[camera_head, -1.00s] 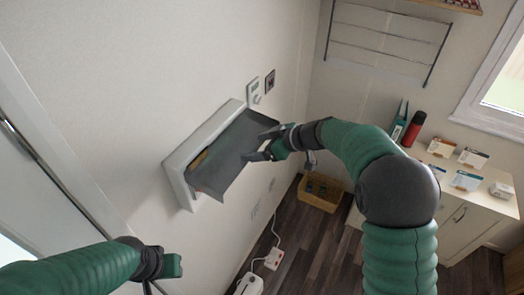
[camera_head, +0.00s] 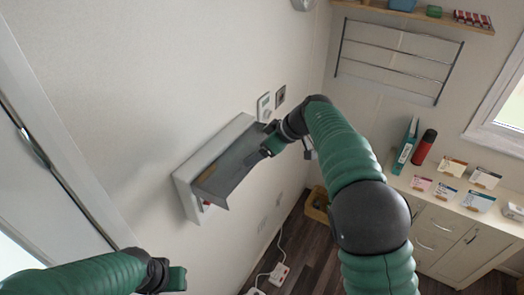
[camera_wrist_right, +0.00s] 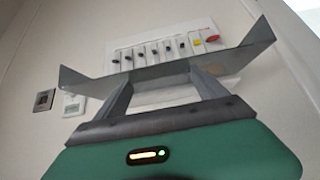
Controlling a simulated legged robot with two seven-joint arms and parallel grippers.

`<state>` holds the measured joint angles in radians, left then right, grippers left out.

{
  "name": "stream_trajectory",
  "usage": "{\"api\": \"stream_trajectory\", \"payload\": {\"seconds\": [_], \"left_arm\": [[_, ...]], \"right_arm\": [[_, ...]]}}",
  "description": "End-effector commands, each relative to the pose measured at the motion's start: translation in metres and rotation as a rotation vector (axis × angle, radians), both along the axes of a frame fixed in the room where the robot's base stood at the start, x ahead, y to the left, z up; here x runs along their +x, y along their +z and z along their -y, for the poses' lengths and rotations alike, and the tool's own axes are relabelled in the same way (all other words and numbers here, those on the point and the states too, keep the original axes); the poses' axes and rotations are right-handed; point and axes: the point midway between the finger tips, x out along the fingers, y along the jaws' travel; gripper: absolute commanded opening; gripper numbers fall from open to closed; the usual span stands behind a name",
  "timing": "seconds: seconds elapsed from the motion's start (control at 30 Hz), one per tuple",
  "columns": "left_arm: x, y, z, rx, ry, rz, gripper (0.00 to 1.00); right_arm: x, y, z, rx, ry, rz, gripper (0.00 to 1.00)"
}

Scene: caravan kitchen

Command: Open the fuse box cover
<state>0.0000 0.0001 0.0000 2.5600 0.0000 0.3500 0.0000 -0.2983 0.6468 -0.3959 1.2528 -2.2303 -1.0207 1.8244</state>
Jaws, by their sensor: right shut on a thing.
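The fuse box (camera_head: 184,190) is a white box on the wall, left of centre in the head view. Its dark grey cover (camera_head: 228,172) stands out from the box at an angle, with a bit of red showing beneath it. My right gripper (camera_head: 268,147) is shut on the cover's outer edge. In the right wrist view its fingers (camera_wrist_right: 165,92) meet the cover (camera_wrist_right: 165,74), seen nearly edge-on, and a row of several switches (camera_wrist_right: 170,48) shows behind it. My left gripper (camera_head: 178,278) is at the bottom left, away from the box; its jaws cannot be made out.
A thermostat (camera_head: 263,106) and a dark switch plate (camera_head: 280,94) are on the wall close to my right gripper. A cabinet (camera_head: 440,225) with cards, a red flask (camera_head: 424,147) and a green box stands at right. A wire rack (camera_head: 395,60) hangs behind.

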Motion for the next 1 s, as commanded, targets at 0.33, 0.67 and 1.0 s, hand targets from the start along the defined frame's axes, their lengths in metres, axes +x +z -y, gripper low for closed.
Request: {"api": "stream_trajectory", "payload": {"seconds": [0.33, 0.67, 1.0], "left_arm": [[0.0, 0.0, 0.0, 0.0, 0.0, 0.0, 0.36], [0.0, -0.018, 0.0, 0.0, 0.0, 0.0, 0.36], [0.0, -0.041, 0.0, 0.0, 0.0, 0.0, 0.36]], "right_arm": [[-0.001, -0.002, -0.001, 0.001, 0.002, -0.004, 1.0], [-0.015, 0.026, 0.019, 0.001, 0.001, 0.003, 1.0], [-0.046, 0.103, 0.067, -0.001, 0.0, -0.004, 1.0]]}}
